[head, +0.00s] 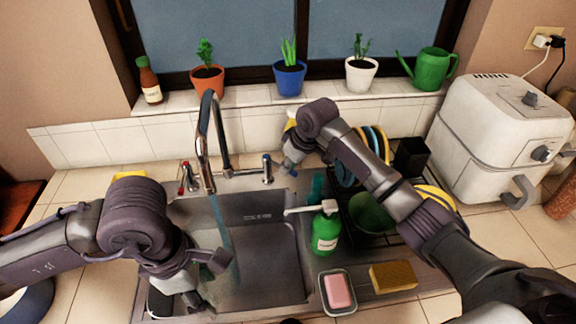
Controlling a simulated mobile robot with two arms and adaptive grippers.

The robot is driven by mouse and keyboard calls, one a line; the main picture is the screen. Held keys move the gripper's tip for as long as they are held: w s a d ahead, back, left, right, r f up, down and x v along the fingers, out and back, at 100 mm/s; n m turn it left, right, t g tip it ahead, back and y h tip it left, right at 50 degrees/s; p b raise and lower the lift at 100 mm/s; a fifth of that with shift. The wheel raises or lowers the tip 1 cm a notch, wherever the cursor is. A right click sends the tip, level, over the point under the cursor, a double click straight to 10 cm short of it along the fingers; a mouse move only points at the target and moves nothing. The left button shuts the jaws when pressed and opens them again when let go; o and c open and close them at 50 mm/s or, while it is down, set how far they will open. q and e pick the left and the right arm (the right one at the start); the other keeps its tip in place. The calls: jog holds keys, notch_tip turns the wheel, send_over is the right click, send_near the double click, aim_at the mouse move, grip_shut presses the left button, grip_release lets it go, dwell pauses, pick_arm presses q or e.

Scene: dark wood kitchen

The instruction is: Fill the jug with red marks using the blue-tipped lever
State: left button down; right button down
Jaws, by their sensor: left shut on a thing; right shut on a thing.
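The tap (209,140) stands behind the sink, and a bluish stream of water (224,235) falls from its spout into the basin. The blue-tipped lever (267,168) is right of the spout; the red-tipped lever (187,176) is left of it. My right gripper (290,165) is shut at the blue-tipped lever, and its contact is small and hard to see. My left gripper (197,297) is shut low over the sink's left front, left of the stream. What it holds is mostly hidden by my arm; no red marks show.
A green soap bottle (325,232), pink soap in a dish (338,291) and a sponge (392,276) are right of the sink (270,262). A dish rack with a green bowl (372,213) lies under my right arm. An air fryer (500,130) and potted plants (289,77) stand behind.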

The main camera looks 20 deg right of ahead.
jog(key=shift+r, duration=0.1)
jog(key=c, duration=1.2)
grip_release()
jog(key=shift+o, duration=0.2)
jog(key=v, duration=1.2)
jog(key=shift+d, duration=0.1)
